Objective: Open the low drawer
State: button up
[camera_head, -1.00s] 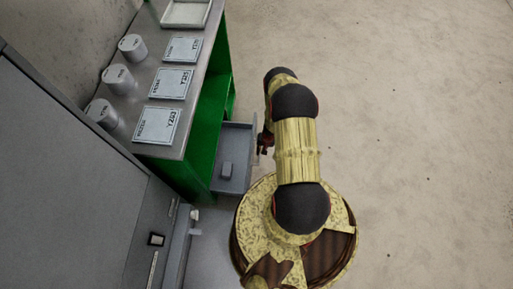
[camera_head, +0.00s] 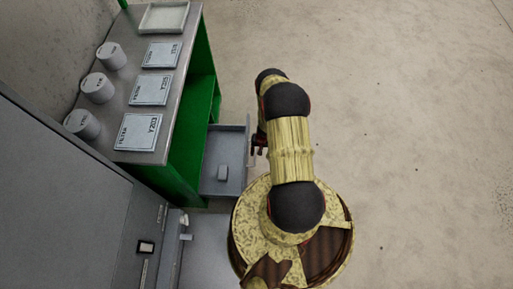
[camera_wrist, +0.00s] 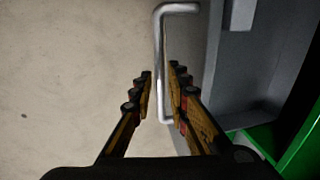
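The low drawer (camera_head: 234,146) is grey and stands part way out of the green cabinet (camera_head: 185,152). A small grey block (camera_head: 223,173) lies inside it. Its handle (camera_wrist: 159,50) is a pale U-shaped bar on the drawer front, upright in the wrist view. My gripper (camera_wrist: 160,80) has one finger on each side of this bar, close in on it. Contact at the fingertips is hard to make out. In the head view my gripper (camera_head: 258,148) is small and dark beside the drawer front, partly hidden by my arm.
On the cabinet's grey top (camera_head: 182,88) stand several grey cylinders, labelled plates and a pale tray (camera_head: 164,17). A tall grey cabinet (camera_head: 70,200) fills the lower left. The floor (camera_head: 410,120) to the right is clear.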

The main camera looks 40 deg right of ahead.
jog(key=shift+o, duration=1.2)
jog(key=shift+a, duration=0.1)
jog(key=shift+r, duration=0.1)
notch_tip(320, 180, up, 12)
jog(key=s+d, duration=0.1)
jog(key=s, duration=0.1)
jog(key=shift+d, duration=0.25)
jog(key=shift+w, duration=0.1)
